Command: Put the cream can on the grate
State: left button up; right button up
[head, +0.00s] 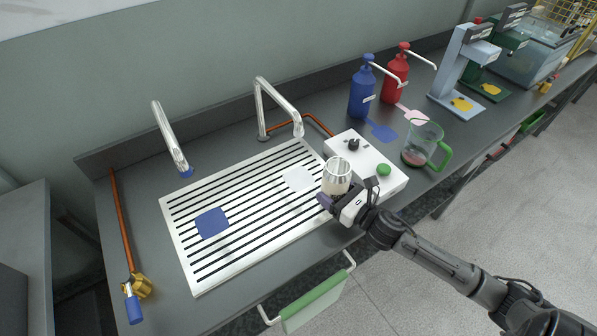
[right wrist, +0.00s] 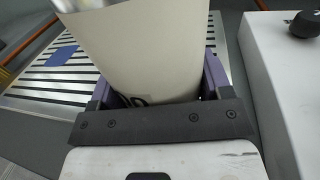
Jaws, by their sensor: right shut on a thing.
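The cream can (head: 337,177) is an open-topped cylinder with a shiny metal rim. My right gripper (head: 330,199) is shut on it and holds it upright at the right front of the grate. In the right wrist view the can (right wrist: 137,52) fills the space between the purple fingers of the gripper (right wrist: 158,88). Whether its base touches anything is hidden. The white slotted grate (head: 240,247) lies on the counter and also shows in the right wrist view (right wrist: 62,80). My left gripper is not in view.
A blue square (head: 212,222) and a white square (head: 298,178) lie on the grate. Two metal spouts (head: 168,138) (head: 276,104) stand behind it. A white control box (head: 365,160) with knobs sits right of the can. A green-handled jug (head: 421,147) stands beyond the box.

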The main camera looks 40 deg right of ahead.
jog(key=w, duration=0.3)
jog(key=w+b, duration=0.1)
jog(key=w, duration=0.6)
jog(key=shift+a+b, duration=0.3)
jog(key=shift+a, duration=0.1)
jog(key=shift+w+a+f+b, duration=0.1)
jog(key=shift+w+f+b, duration=0.15)
jog(key=shift+w, duration=0.35)
jog(key=shift+w+f+b, duration=0.2)
jog(key=shift+w+b, duration=0.1)
jog(key=shift+w, duration=0.25)
jog(key=shift+w+a+f+b, duration=0.1)
jog(key=shift+w+f+b, duration=0.15)
jog(key=shift+w, duration=0.35)
jog(key=shift+s, duration=0.1)
jog(key=shift+s+f, duration=0.1)
jog(key=shift+s, duration=0.05)
jog(key=shift+d+f, duration=0.1)
jog(key=o, duration=1)
